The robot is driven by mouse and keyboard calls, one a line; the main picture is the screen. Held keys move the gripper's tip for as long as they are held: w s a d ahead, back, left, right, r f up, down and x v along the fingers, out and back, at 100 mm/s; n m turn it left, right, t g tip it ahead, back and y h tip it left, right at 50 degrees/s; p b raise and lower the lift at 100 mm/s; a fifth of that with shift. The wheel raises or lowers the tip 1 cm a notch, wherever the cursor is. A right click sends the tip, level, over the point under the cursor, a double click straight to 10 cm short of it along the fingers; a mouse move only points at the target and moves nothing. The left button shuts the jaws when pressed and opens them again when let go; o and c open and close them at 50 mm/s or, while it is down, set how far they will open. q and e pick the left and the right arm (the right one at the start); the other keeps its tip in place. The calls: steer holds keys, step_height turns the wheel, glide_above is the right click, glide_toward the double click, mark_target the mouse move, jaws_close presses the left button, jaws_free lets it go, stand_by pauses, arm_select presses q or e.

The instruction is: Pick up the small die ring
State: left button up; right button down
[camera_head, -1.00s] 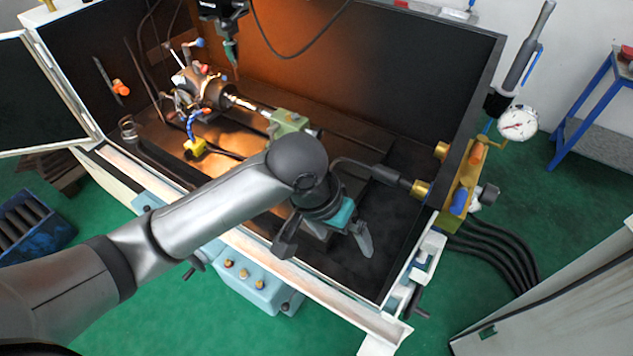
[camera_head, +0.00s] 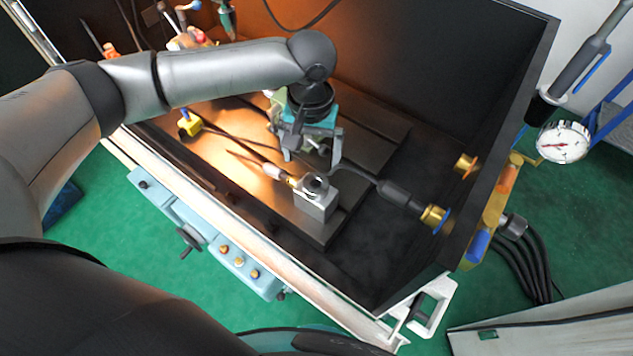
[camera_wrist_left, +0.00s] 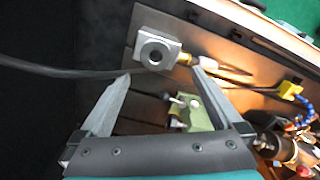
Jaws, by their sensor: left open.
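A small grey ring (camera_head: 314,184), which looks like the die ring, sits on top of a pale metal block (camera_head: 316,206) on the machine bed. In the left wrist view the ring (camera_wrist_left: 155,52) shows as a round dark-holed disc on the block's face. My left gripper (camera_head: 311,162) is open, fingers pointing down, just behind the ring in the head view. In the left wrist view the ring lies beyond the gap between the fingertips (camera_wrist_left: 160,76), with nothing between them. I cannot tell the exact height between fingers and ring. My right gripper is not in view.
A brass-tipped tool (camera_head: 275,170) lies against the block's left side. A black cable with a thick handle (camera_head: 400,196) runs to the right of it. A green fixture (camera_wrist_left: 197,112) stands behind.

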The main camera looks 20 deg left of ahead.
mark_target(316, 180)
arm_select(q)
step_height(316, 180, down, 3)
steer(key=shift+f, duration=0.1)
steer(key=shift+d+f, duration=0.1)
steer(key=shift+f, duration=0.75)
steer(key=f, duration=0.4)
steer(key=shift+d+f, duration=0.25)
steer(key=shift+f, duration=0.05)
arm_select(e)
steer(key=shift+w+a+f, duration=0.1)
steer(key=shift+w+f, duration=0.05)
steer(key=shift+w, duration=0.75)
arm_select(q)
steer(key=shift+c, duration=1.4)
jaws_close()
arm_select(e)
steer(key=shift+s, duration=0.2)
arm_select(q)
steer(key=shift+w+r, duration=0.1)
